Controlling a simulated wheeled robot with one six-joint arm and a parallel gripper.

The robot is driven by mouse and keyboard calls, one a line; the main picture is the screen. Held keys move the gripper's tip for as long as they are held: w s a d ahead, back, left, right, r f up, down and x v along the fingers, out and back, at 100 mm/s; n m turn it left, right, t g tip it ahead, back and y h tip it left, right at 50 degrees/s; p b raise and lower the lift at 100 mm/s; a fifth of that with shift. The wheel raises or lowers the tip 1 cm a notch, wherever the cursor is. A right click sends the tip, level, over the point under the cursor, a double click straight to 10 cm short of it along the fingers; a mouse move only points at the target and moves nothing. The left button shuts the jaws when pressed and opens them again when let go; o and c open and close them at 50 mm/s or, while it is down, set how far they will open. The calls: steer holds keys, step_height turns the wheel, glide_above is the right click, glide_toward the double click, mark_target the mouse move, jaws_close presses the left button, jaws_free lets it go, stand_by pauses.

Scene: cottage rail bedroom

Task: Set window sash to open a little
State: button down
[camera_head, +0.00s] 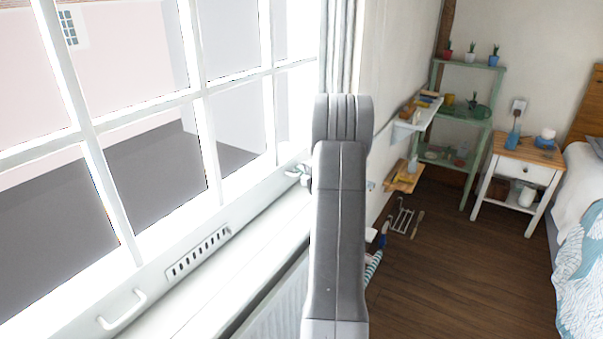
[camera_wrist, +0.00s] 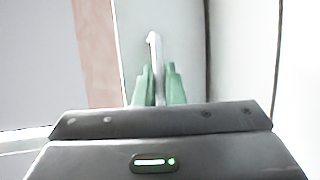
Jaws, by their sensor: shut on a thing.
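The window sash (camera_head: 88,132) is white with several panes and fills the left of the head view. A white pull handle (camera_head: 122,312) and a slotted vent (camera_head: 200,252) sit along its lower part. In the wrist view, my gripper (camera_wrist: 158,72) has its green fingers shut on a slim white handle (camera_wrist: 153,40) against a pale frame. The handle's upper end sticks out beyond the fingertips. In the head view my arm hides the fingers and most of what they hold. I cannot tell from these views whether the sash stands slightly open.
A white sill (camera_head: 215,300) runs below the window, with a radiator (camera_head: 275,305) under it. Wall shelves (camera_head: 415,115), a green shelf stand (camera_head: 470,112), a nightstand (camera_head: 520,155) and a bed (camera_head: 590,190) stand to the right. The wooden floor between is mostly clear.

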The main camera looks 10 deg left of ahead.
step_height(320, 180, up, 10)
steer(key=shift+r+p, duration=0.2)
steer(key=shift+p, duration=0.5)
steer(key=shift+f, duration=0.1)
steer(key=c, duration=1.5)
jaws_free()
steer(key=shift+f, duration=0.1)
steer(key=shift+s+d, duration=0.1)
steer(key=b+v, duration=0.2)
steer(key=v, duration=1.1)
steer(key=shift+s+d+f, duration=0.1)
steer(key=shift+s+d, duration=0.1)
steer(key=shift+s, duration=0.1)
steer(key=shift+w, duration=0.1)
